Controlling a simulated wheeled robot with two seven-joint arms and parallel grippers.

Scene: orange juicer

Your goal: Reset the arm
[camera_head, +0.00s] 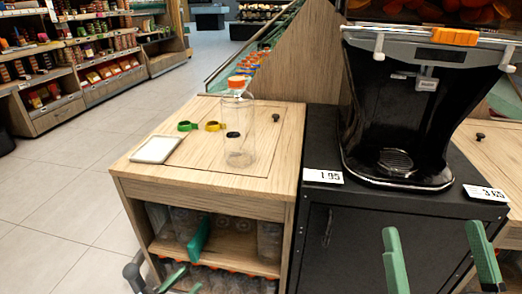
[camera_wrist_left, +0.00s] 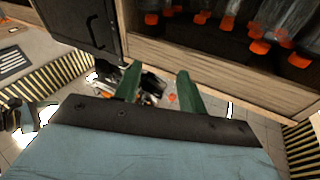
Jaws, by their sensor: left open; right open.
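My left gripper (camera_head: 186,262) is low in the head view, in front of the wooden cabinet's lower shelf. Its green fingers also show in the left wrist view (camera_wrist_left: 157,87), spread apart with nothing between them. My right gripper (camera_head: 440,262) is at the lower right of the head view, in front of the black cabinet. Its two green fingers are wide apart and empty. A clear bottle (camera_head: 239,130) with an orange cap stands upright on the wooden cabinet top, apart from both grippers.
The wooden cabinet (camera_head: 240,191) holds a white tray (camera_head: 157,149), a green ring (camera_head: 187,126) and a yellow ring (camera_head: 214,126). Bottles with orange caps (camera_wrist_left: 259,47) fill its shelves. The black juicer (camera_head: 420,120) stands on the black cabinet (camera_head: 362,225). Open floor (camera_head: 60,190) lies at left.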

